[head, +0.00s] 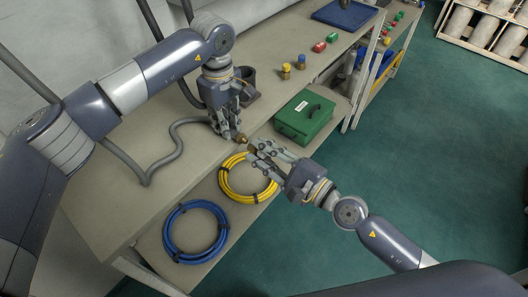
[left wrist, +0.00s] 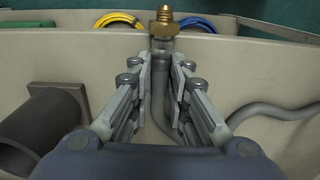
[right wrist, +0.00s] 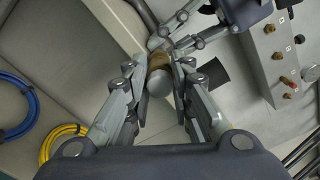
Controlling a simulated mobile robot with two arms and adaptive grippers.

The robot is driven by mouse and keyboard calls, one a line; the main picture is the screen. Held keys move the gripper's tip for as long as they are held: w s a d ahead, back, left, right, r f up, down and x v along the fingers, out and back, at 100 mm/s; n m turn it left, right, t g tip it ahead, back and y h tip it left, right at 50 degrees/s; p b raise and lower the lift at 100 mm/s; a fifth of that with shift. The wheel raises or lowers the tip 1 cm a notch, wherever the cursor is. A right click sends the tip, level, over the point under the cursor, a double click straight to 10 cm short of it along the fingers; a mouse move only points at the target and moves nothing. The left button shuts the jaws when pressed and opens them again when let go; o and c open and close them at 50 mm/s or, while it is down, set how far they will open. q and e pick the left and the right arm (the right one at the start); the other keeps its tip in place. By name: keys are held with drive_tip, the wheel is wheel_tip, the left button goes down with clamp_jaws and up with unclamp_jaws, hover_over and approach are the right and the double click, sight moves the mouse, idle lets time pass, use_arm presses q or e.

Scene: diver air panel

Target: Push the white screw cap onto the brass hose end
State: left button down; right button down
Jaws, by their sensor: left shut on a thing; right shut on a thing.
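My left gripper (head: 230,130) is shut on the grey hose just behind its brass hose end (head: 241,138). In the left wrist view the brass end (left wrist: 164,24) sticks out beyond the fingertips (left wrist: 161,62), with the hose running back between the fingers. My right gripper (head: 252,148) is shut on the white screw cap (right wrist: 160,83), a pale round piece between its fingertips (right wrist: 160,72). Brass (right wrist: 158,62) shows right behind the cap in the right wrist view. I cannot tell whether cap and brass touch. In the head view the fingers mostly hide the cap.
A green box (head: 305,118) stands to the right of the grippers. A yellow coil (head: 231,186) and a blue coil (head: 168,232) lie below the bench top. A dark cup (head: 247,76) stands behind the left gripper. Small coloured pieces stand farther back, including a red one (head: 319,47).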

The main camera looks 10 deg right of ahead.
drive_tip(key=shift+x, duration=1.1)
idle(0.6)
drive_tip(key=c, duration=1.6)
unclamp_jaws()
drive_tip(key=shift+o, duration=0.2)
drive_tip(key=shift+w+a, duration=0.3)
drive_tip(key=shift+w, duration=0.1)
clamp_jaws()
drive_tip(key=shift+m, duration=0.7)
